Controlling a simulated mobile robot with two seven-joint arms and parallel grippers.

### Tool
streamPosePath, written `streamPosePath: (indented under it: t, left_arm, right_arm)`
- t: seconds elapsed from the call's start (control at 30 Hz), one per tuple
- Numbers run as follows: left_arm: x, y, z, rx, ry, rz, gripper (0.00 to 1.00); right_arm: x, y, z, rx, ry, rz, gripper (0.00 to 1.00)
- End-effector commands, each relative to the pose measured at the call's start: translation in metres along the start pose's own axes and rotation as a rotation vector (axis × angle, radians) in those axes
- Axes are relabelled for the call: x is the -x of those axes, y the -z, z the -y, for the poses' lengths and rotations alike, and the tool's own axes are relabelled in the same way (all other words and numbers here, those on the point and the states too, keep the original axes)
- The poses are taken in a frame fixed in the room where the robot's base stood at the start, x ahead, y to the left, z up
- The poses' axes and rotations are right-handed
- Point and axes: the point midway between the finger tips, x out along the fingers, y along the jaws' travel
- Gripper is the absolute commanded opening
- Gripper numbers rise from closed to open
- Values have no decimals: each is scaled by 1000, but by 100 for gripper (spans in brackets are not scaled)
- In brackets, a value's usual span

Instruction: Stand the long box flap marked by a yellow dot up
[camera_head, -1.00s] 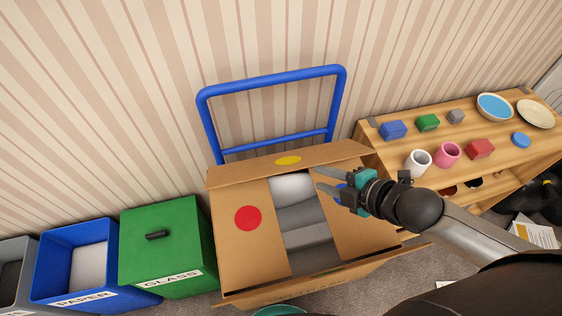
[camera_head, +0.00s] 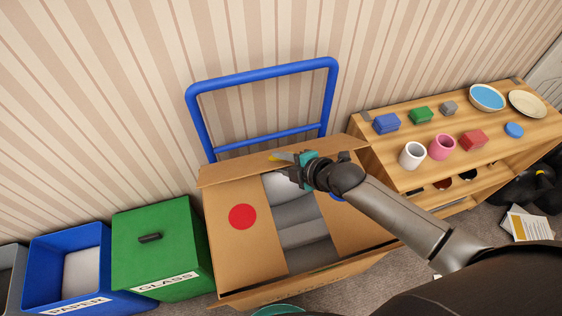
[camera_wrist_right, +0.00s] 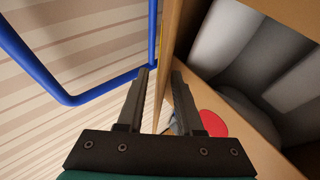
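The flap leans outward toward the blue handle. My right gripper (camera_head: 283,156) is at this flap, beside the dot. In the right wrist view its fingers (camera_wrist_right: 160,78) are apart, with the flap's edge (camera_wrist_right: 176,40) passing between them; I cannot tell whether they touch it.
A side flap carries a red dot (camera_head: 242,217). Grey contents (camera_head: 300,213) fill the box. A blue tubular handle (camera_head: 262,75) rises behind it. The green glass bin (camera_head: 180,250) and blue paper bin (camera_head: 35,275) stand left; a wooden shelf (camera_head: 385,158) with cups and blocks stands right.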

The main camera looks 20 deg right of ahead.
Motion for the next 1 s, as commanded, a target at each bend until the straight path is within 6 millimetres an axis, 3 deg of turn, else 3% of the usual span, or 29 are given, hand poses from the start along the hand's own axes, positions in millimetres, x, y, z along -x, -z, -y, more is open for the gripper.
streamPosePath:
  t: [0.37, 0.67, 1.0]
  left_arm:
    - [0, -4, -2, -1, -2, 6, 35]
    - [0, -5, -4, -1, -5, 8, 35]
    - [0, -5, -4, -2, -6, 8, 35]
  right_arm:
    - [-4, 0, 0, 0, 0, 0, 34]
    - [-4, 0, 0, 0, 0, 0, 0]
    - [-4, 0, 0, 0, 0, 0, 0]
